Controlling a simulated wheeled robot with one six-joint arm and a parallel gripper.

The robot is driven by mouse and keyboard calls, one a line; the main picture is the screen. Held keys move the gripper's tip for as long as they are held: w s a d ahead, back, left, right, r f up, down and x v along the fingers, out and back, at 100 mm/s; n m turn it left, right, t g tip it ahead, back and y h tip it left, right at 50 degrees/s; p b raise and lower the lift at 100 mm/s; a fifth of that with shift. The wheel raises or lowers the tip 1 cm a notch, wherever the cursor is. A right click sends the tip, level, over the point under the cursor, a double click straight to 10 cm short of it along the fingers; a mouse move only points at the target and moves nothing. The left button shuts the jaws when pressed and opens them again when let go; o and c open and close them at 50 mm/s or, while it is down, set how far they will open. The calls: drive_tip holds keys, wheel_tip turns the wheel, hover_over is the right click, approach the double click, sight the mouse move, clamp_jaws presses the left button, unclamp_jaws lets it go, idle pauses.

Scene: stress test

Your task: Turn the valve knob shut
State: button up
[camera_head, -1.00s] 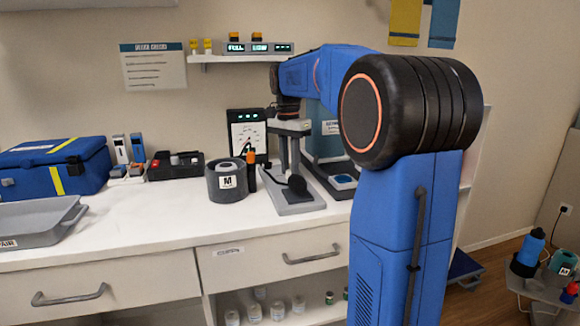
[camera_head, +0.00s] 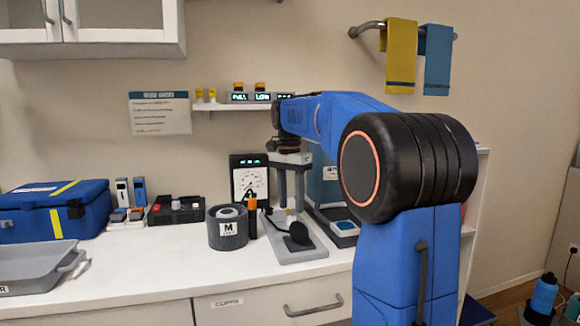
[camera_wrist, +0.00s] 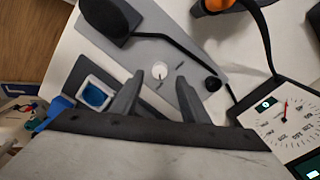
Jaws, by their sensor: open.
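My gripper (camera_head: 290,178) points down over a grey base plate (camera_head: 292,255) on the white bench. In the wrist view its two dark fingers (camera_wrist: 160,90) are apart with nothing between them. A small white round part (camera_wrist: 160,70) with a dark line across it lies on the plate just past the fingertips, with short marks beside it; it looks like the valve knob, but I cannot be sure. A black paddle (camera_wrist: 105,15) and thin dark rod lie over the plate; a small black round part (camera_wrist: 212,83) sits near the rod's end. I see no contact with the fingers.
A dial gauge (camera_head: 249,183) stands behind the plate. A dark cup (camera_head: 227,230) and an orange-topped bottle (camera_head: 252,216) stand close on its left. A device with a blue pad (camera_head: 345,227) is close on its right. A shelf (camera_head: 232,106) is above.

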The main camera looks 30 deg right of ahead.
wheel_tip(320, 180, up, 14)
drive_tip(key=shift+w, duration=0.3)
drive_tip(key=shift+s+f, duration=0.1)
drive_tip(key=shift+f, duration=0.05)
idle(0.4)
